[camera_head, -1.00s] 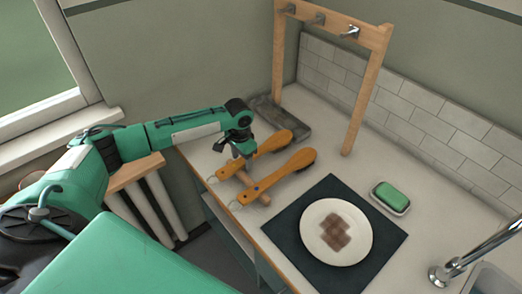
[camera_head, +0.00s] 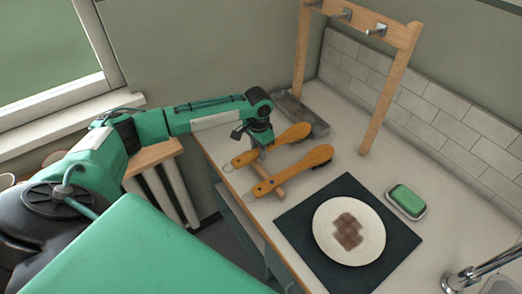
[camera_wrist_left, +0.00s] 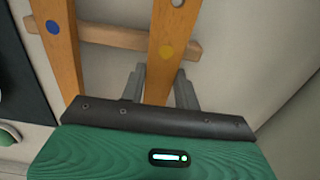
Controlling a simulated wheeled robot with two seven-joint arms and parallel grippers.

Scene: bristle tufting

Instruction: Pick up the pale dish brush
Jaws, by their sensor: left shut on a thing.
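Two dish brushes with orange wooden handles lie side by side on the counter, across a small wooden rest (camera_head: 280,191). My left gripper (camera_head: 257,150) is over the handle of the far brush (camera_head: 288,137) and shut on it. In the left wrist view its fingers (camera_wrist_left: 160,85) stand on either side of this handle (camera_wrist_left: 165,25), which has a yellow dot. The near brush (camera_head: 295,168) has a blue dot and dark bristles; its handle also shows in the left wrist view (camera_wrist_left: 62,60). The far brush's bristles are mostly hidden underneath. My right gripper is out of view.
A wooden frame with hooks (camera_head: 377,85) stands behind the brushes, with a grey tray (camera_head: 300,112) by its left post. A soiled plate (camera_head: 332,240) lies on a dark mat (camera_head: 312,265). A green sponge (camera_head: 406,199) and tap (camera_head: 465,280) are at right.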

